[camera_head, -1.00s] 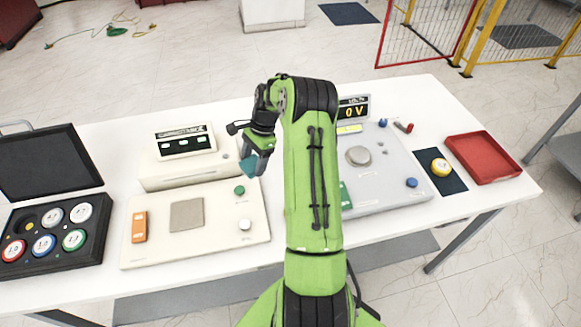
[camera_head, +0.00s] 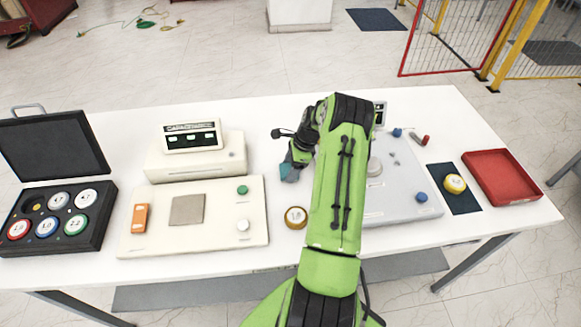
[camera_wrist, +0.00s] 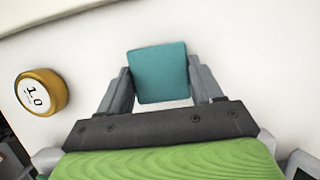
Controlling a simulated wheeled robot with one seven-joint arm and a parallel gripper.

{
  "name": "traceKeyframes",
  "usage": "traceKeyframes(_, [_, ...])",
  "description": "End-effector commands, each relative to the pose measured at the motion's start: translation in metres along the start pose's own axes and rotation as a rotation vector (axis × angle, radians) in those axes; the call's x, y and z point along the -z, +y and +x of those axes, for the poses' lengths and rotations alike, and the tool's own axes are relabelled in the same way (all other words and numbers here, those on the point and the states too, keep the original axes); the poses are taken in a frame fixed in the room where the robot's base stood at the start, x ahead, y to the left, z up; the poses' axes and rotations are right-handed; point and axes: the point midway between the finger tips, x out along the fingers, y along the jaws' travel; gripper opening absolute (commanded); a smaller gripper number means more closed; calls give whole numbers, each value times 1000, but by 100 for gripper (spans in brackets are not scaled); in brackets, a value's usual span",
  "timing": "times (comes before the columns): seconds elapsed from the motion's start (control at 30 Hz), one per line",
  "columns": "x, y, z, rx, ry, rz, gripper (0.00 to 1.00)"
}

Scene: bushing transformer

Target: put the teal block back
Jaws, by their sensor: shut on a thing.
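The teal block (camera_wrist: 158,72) is gripped between the two grey fingers of my gripper (camera_wrist: 160,88) in the wrist view. White table surface shows beyond it. In the head view the teal block (camera_head: 288,172) is at the tip of my gripper (camera_head: 294,162), between the cream panel and the grey panel. It looks held above the white table, though the exact height is hard to judge. My arm hides part of the grey panel.
A yellow-rimmed disc marked 1.0 (camera_wrist: 40,92) lies beside my gripper; the head view shows it too (camera_head: 295,217). Left are the cream panel (camera_head: 150,240) and black case (camera_head: 100,235); right are the grey panel (camera_head: 400,190), dark mat (camera_head: 462,203) and red tray (camera_head: 503,178).

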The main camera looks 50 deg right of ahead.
Motion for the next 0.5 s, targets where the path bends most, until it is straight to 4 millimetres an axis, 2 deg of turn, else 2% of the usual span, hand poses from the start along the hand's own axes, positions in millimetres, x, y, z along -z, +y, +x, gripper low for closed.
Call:
traceKeyframes(0.17, [1,0,2,-1,0,0,17])
traceKeyframes(0.2, [1,0,2,-1,0,0,70])
traceKeyframes(0.33, [0,0,1,-1,0,0,90])
traceKeyframes(0.5, [0,0,1,-1,0,0,91])
